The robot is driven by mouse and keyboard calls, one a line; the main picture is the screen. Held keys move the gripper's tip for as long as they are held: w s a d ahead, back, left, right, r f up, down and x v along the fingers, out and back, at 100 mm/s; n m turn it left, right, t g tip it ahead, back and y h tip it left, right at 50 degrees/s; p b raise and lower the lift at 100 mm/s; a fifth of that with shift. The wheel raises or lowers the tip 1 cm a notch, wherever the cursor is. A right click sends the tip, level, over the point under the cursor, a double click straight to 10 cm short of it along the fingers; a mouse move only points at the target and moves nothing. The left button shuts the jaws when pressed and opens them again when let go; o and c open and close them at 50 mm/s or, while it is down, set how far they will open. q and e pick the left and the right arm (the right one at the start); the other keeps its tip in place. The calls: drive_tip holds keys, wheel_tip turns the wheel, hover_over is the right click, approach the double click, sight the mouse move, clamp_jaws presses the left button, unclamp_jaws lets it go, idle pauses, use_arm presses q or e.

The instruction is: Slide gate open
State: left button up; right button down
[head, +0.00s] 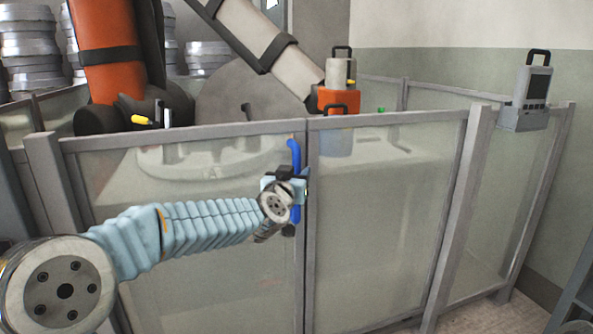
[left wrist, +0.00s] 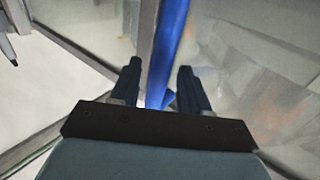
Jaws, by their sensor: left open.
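The gate is a framed, see-through panel (head: 200,245) in a grey fence, with a blue upright handle (head: 295,155) at its right edge. My left gripper (head: 292,188) is at the handle, and the wrist hides part of it in the head view. In the left wrist view the blue handle (left wrist: 168,55) runs between the two open fingers of my left gripper (left wrist: 160,85). I cannot tell whether either finger touches it. My right gripper is not in view.
A second fence panel (head: 385,220) stands right of the handle. A grey control box (head: 525,105) sits on the fence at the right. Behind the fence are an orange and white robot arm (head: 105,55) and a round mould (head: 215,160).

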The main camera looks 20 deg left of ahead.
use_arm(q)
drive_tip(key=shift+w, duration=0.75)
clamp_jaws()
